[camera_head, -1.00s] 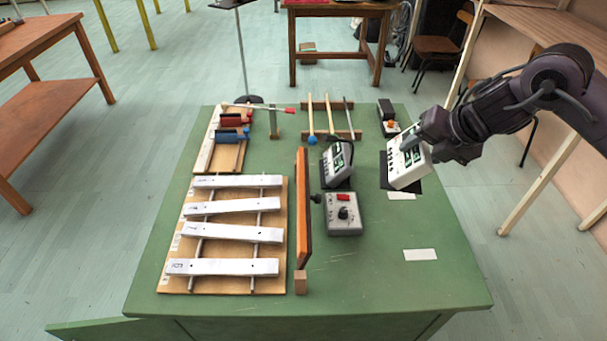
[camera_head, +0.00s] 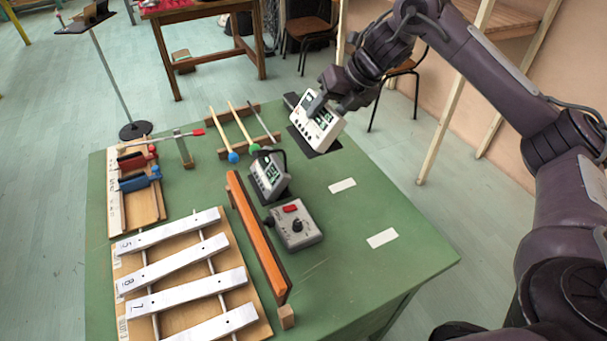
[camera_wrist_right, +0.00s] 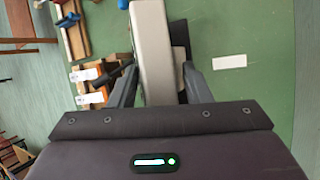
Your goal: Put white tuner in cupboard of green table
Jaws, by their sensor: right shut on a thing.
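The white tuner (camera_head: 318,128), a boxy device with a small screen and buttons, is in my right gripper (camera_head: 324,103) near the far right edge of the green table (camera_head: 395,270). It is tilted over a black patch on the tabletop. In the right wrist view the tuner's pale side (camera_wrist_right: 153,50) lies between the two fingers (camera_wrist_right: 160,85), which are shut on it. The cupboard of the green table is not visible now. My left gripper is not in view.
A grey tuner (camera_head: 268,178) and a grey box with a red button (camera_head: 296,227) stand mid-table beside an orange wooden bar (camera_head: 257,238). Metal chime bars (camera_head: 185,269) fill the front left. A chair (camera_head: 400,78) stands behind. The table's right front is clear apart from white labels.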

